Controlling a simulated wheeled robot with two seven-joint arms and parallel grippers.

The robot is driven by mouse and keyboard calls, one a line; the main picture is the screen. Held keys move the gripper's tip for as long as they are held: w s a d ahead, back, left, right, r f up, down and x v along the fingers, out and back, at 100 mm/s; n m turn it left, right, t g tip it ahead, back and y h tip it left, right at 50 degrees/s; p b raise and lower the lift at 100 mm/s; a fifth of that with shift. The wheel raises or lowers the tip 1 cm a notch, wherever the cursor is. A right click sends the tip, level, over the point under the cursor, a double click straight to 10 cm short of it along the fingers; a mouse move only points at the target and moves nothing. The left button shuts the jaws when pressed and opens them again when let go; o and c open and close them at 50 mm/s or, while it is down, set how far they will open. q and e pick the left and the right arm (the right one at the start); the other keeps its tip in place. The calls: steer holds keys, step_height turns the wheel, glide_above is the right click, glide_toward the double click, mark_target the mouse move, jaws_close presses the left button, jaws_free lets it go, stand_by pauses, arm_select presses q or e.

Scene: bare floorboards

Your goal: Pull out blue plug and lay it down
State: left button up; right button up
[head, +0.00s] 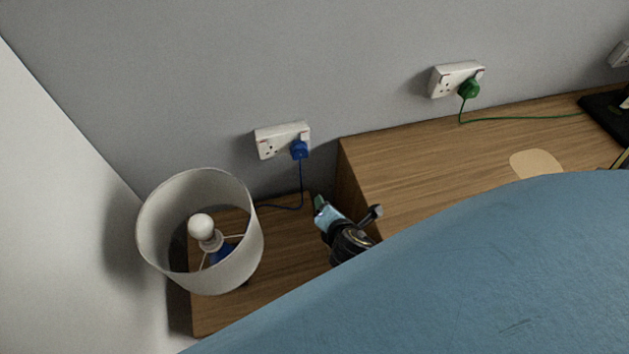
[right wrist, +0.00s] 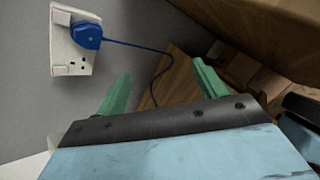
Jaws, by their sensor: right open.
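The blue plug (head: 299,150) sits in the right side of a white double wall socket (head: 270,145) on the grey wall. Its blue cord hangs down toward the lower wooden surface. In the right wrist view the blue plug (right wrist: 88,36) is seated in the white socket (right wrist: 66,62), beyond the fingers at the upper left. My right gripper (head: 345,209) is below and to the right of the plug in the head view, apart from it. Its two green fingers (right wrist: 160,88) are spread wide with nothing between them. My left gripper is not in view.
A lamp with a pale shade (head: 160,235) stands on the low wooden surface (head: 285,255) at left. A taller wooden cabinet (head: 430,155) is close to my right gripper. A green plug (head: 469,89) sits in another socket (head: 445,80). A blue surface (head: 480,270) fills the lower right.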

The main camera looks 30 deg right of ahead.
steer(key=w+a+r+n+t, duration=0.25)
steer(key=w+r+n, duration=0.3)
steer(key=n, duration=0.45)
steer(key=n+t+b, duration=0.1)
steer(key=b, duration=0.5)
glide_toward(301, 157)
steer(key=x, duration=0.7)
arm_select(q)
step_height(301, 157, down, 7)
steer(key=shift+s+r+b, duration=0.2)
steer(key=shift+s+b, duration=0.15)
steer(key=shift+b, duration=0.05)
arm_select(e)
steer(key=shift+w+d+f, duration=0.15)
steer(key=shift+w, duration=0.45)
steer(key=c, duration=1.3)
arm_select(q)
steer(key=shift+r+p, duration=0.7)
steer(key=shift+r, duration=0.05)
arm_select(e)
steer(key=shift+s+a, duration=0.2)
steer(key=shift+s, duration=0.65)
steer(key=shift+s+a, duration=0.25)
steer(key=shift+s, duration=0.6)
steer(key=shift+s, duration=0.15)
